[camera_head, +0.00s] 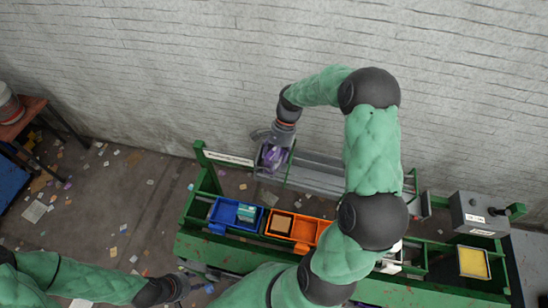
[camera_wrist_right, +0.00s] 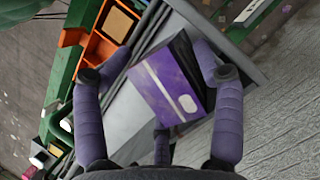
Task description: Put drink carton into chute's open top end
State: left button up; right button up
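The drink carton (camera_wrist_right: 172,82) is a purple box with a white label.
A green frame (camera_head: 215,247) carries a blue bin (camera_head: 225,212) and orange bins (camera_head: 305,230) in front of the channel. A yellow-topped tray (camera_head: 473,262) and a grey control box (camera_head: 478,214) stand at the right. Litter covers the floor at left.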

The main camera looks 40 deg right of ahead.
jog(key=v, duration=1.2)
jog(key=shift+d+r, duration=0.15)
jog(key=shift+r, duration=0.25)
